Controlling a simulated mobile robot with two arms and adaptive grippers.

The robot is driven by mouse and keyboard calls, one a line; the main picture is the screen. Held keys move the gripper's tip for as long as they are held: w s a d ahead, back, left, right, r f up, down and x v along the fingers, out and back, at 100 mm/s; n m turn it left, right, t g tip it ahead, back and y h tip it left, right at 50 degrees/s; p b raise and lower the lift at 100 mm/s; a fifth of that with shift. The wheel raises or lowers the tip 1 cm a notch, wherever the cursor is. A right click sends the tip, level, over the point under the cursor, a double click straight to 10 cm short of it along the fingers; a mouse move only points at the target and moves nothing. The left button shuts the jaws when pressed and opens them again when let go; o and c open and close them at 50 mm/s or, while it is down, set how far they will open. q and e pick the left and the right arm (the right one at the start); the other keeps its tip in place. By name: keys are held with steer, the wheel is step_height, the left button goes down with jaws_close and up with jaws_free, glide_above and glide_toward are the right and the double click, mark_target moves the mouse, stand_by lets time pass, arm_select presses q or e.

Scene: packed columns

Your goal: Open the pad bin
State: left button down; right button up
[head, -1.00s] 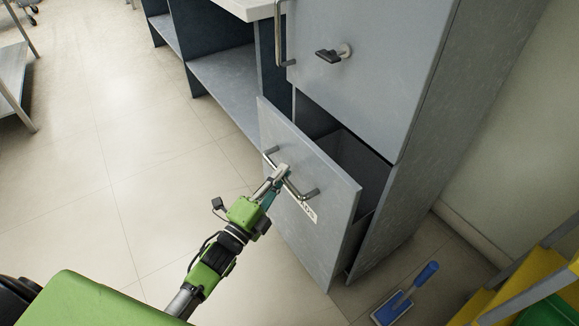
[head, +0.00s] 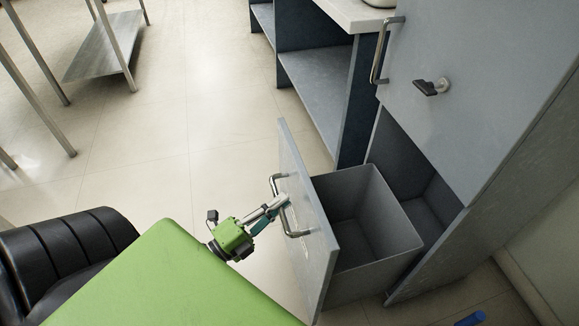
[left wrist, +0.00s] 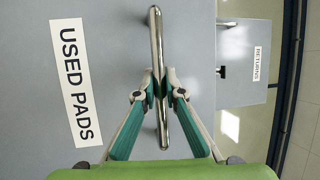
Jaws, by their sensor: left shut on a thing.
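The pad bin's grey front panel (head: 309,220) stands pulled well out from the tall cabinet, with the empty-looking grey bin (head: 376,215) behind it. In the left wrist view the panel (left wrist: 115,120) carries a label reading USED PADS (left wrist: 75,80). My left gripper (head: 281,203) is shut on the metal bar handle (head: 275,184) of this panel. In the left wrist view the fingers (left wrist: 161,88) close around the middle of the handle (left wrist: 156,40). My right gripper is not in view.
The tall grey cabinet's upper door (head: 470,90) has a handle and a dark latch (head: 431,87). Open shelves (head: 318,90) stand left of it. A metal table (head: 105,45) is at the upper left. Floor between is clear. A blue-handled tool (head: 470,319) lies at lower right.

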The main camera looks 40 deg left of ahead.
arm_select(q)
steer(key=shift+f, duration=0.1)
steer(key=c, duration=2.1)
jaws_free()
steer(key=shift+s, duration=0.1)
steer(key=v, duration=1.2)
